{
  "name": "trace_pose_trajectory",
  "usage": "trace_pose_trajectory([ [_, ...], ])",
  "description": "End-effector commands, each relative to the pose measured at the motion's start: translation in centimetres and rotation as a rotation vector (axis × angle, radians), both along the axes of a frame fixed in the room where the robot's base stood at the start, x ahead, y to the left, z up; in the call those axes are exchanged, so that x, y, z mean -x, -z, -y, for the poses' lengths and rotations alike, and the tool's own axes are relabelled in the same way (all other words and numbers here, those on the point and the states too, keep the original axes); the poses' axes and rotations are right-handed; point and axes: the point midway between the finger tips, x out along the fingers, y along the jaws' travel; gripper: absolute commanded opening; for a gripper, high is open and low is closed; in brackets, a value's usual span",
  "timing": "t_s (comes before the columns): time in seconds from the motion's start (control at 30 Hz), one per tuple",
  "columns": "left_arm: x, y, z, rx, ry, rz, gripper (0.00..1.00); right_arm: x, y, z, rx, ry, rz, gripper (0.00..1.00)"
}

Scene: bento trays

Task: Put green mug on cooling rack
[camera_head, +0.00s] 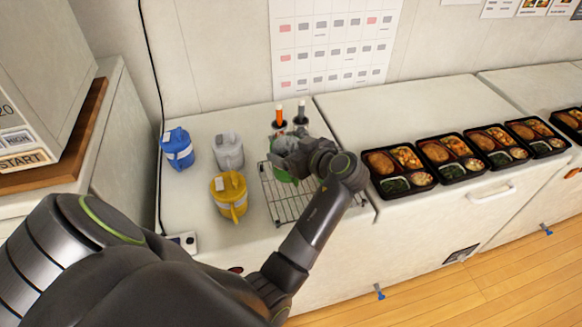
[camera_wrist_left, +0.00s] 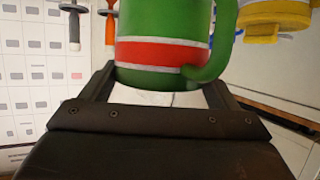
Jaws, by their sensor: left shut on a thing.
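The green mug (camera_wrist_left: 170,22) has a red band edged in white and a handle on the right in the left wrist view. It sits between the fingers of my left gripper (camera_wrist_left: 160,85), which is shut on it. In the head view my left gripper (camera_head: 288,156) covers most of the mug, and a green patch of it (camera_head: 283,176) shows below the gripper. The wire cooling rack (camera_head: 287,208) lies on the white counter under the gripper. The mug is over the rack's far part; I cannot tell whether it touches the wires. My right gripper is out of view.
A blue mug (camera_head: 178,150), a grey mug (camera_head: 228,152) and a yellow mug (camera_head: 230,196) stand left of the rack. An orange-handled item (camera_head: 279,115) and a grey-handled item (camera_head: 301,112) stand behind it. Several bento trays (camera_head: 396,184) line the counter at right.

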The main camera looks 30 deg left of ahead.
Motion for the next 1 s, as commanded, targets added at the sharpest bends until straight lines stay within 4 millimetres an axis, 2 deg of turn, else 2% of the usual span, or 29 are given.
trace_pose_trajectory([
  [0.5,0.0,5.3,0.0,-0.001,0.002,0.003,0.22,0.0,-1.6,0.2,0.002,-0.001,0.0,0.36],
  [0.87,0.0,5.7,0.0,-0.001,0.003,0.005,0.22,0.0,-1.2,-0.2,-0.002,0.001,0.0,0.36],
  [0.9,0.0,5.8,0.0,0.002,0.002,0.002,0.84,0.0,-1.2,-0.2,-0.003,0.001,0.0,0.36],
  [1.0,0.0,5.8,0.0,0.002,0.002,0.002,0.97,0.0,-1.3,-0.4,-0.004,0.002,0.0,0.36],
])
